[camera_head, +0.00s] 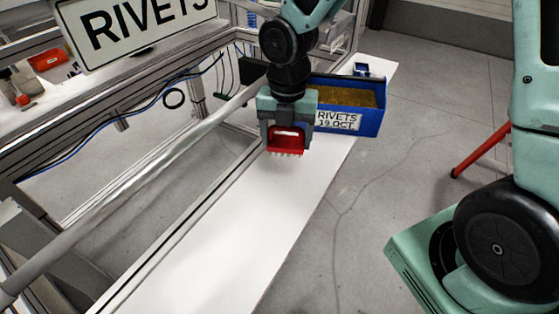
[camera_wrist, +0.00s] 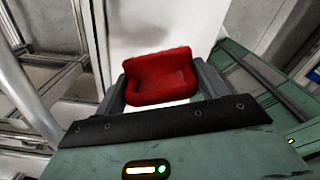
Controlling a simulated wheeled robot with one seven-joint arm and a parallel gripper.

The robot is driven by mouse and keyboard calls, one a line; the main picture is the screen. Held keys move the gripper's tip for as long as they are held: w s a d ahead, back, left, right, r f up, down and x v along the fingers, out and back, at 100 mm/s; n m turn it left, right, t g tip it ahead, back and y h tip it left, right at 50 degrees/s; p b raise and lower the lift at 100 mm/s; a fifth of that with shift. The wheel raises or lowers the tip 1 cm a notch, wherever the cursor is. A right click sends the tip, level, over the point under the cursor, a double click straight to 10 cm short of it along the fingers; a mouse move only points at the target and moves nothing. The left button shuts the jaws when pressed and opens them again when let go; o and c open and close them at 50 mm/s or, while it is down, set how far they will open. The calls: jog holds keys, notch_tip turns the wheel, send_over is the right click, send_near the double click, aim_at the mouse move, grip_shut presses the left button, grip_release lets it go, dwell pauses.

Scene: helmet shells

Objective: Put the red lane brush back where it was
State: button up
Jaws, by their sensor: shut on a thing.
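The red lane brush (camera_head: 286,139) is between the fingers of my gripper (camera_head: 286,134), with its pale bristles pointing down. My gripper is shut on it. In the wrist view the red brush (camera_wrist: 161,78) fills the space between the two fingers of my gripper (camera_wrist: 162,88). The brush is over the long white surface (camera_head: 215,235), in front of the blue bin. I cannot tell whether the bristles touch the surface.
A blue bin (camera_head: 369,124) labelled "RIVETS 19 OCT" stands on the far part of the white surface, close beside my gripper. A small blue object (camera_head: 361,70) lies behind it. A metal frame with a RIVETS sign (camera_head: 135,25) runs along the left. The near white surface is clear.

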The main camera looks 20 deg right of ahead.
notch_tip(320, 180, down, 9)
jog(key=shift+s+r, duration=0.1)
dwell(0.3)
jog(key=o, duration=0.9)
